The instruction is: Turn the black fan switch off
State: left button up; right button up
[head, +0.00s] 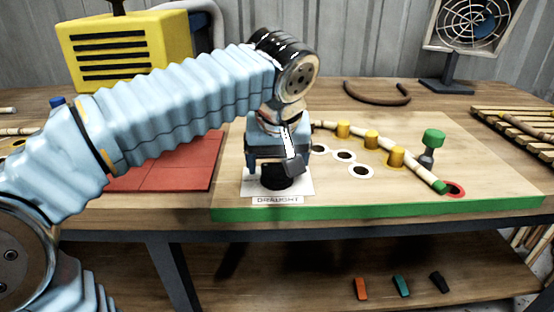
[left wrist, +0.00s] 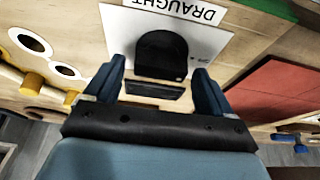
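The black fan switch (head: 274,181) sits on a white plate labelled DRAUGHT (head: 278,199) at the front of the wooden board. In the left wrist view the switch (left wrist: 161,54) shows as a rounded black body with a flat black piece at its lower side. My left gripper (head: 277,172) points down over the switch and partly hides it. Its two fingers (left wrist: 157,92) are spread apart, with the switch lying ahead of the gap between them. I cannot tell whether a finger touches it. The caged fan (head: 473,23) stands at the back right. My right gripper is not in view.
The green-edged board (head: 420,207) carries yellow pegs (head: 371,139), holes, a rattan cane (head: 413,171) and a green-topped clamp (head: 432,140). A red mat (head: 190,172) lies to the left. A yellow box (head: 125,48) stands behind my left arm. A curved brown piece (head: 377,99) lies behind the board.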

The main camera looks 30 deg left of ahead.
pick_arm(q)
jog(key=v, duration=1.4)
jog(key=shift+f, duration=0.1)
